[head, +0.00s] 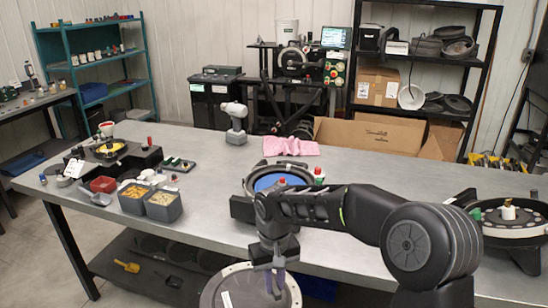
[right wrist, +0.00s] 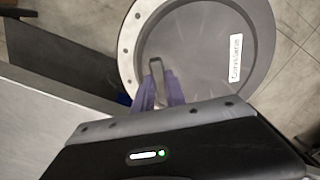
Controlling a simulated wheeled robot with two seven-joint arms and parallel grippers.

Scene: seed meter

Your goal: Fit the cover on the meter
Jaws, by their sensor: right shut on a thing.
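The cover (head: 212,296) is a round grey dish with a pale, bolt-dotted rim and a white label. It hangs low in front of the table's front edge, and it also shows in the right wrist view (right wrist: 205,35). My right gripper (head: 275,284) is shut on the cover's handle; its purple fingers close around that grey bar in the right wrist view (right wrist: 158,90). The meter (head: 270,182), a dark round housing with a blue disc inside, stands on the table behind my right arm, which hides part of it. My left gripper is out of view.
A round device (head: 508,214) stands at right.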

